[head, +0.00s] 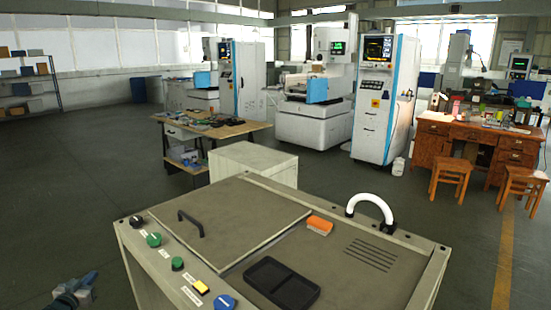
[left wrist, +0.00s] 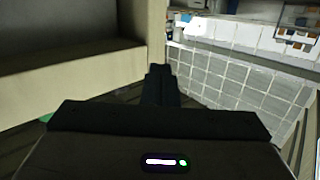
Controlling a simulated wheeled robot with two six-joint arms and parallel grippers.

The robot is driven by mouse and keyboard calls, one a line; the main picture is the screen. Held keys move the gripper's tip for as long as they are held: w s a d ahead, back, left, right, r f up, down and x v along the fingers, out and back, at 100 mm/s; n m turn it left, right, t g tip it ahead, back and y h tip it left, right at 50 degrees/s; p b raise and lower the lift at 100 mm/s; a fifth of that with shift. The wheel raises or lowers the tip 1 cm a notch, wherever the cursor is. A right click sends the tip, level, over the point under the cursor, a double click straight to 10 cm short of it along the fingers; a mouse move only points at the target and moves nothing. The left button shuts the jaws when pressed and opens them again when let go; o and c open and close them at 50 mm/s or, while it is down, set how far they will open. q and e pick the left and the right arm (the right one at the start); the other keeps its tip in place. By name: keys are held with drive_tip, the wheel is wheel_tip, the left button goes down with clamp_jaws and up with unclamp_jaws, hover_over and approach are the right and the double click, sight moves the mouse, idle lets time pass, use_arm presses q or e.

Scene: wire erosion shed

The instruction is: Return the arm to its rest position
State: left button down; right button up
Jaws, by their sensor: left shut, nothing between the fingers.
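My left gripper (head: 86,284) is low at the bottom left of the head view, beside the left side of the grey machine cabinet (head: 140,262) and apart from it. It is shut and empty. In the left wrist view its closed fingers (left wrist: 159,84) point forward with nothing between them. My right gripper is not in view.
The cabinet top holds a black handle (head: 190,222), several knobs, an orange block (head: 319,225), a black tray (head: 267,285) and a white curved handle (head: 370,205). A wooden table (head: 234,128) and wire erosion machines stand behind. Open floor (head: 60,190) lies to the left.

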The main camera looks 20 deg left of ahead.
use_arm(q)
drive_tip(key=s+a+f+m+g+y, duration=0.2)
drive_tip(key=s+a+f+m+g, duration=0.35)
drive_tip(key=s+f, duration=0.85)
drive_tip(key=s+a+f+m+g+y, duration=0.15)
drive_tip(key=s+a+g, duration=0.25)
drive_tip(key=s, duration=0.6)
drive_tip(key=s+a+f+m+g+y, duration=0.15)
drive_tip(key=s+a+g, duration=0.25)
drive_tip(key=s, duration=0.5)
drive_tip(key=s+d+f+n+h, duration=0.1)
drive_tip(key=s+d+f+h, duration=0.2)
drive_tip(key=d+f, duration=1)
drive_tip(key=s+d+f+n+h, duration=0.2)
drive_tip(key=s+d+f, duration=0.2)
drive_tip(key=d+f, duration=0.85)
drive_tip(key=s+d+f+n+h, duration=0.1)
drive_tip(key=d+f, duration=0.3)
drive_tip(key=d, duration=1.5)
drive_tip(key=s+d+f+g+h, duration=0.1)
drive_tip(key=d+f+h, duration=0.3)
drive_tip(key=d, duration=1.5)
drive_tip(key=shift+s+d+f+n, duration=0.2)
drive_tip(key=shift+s+f+n, duration=0.15)
drive_tip(key=shift+s+f, duration=0.25)
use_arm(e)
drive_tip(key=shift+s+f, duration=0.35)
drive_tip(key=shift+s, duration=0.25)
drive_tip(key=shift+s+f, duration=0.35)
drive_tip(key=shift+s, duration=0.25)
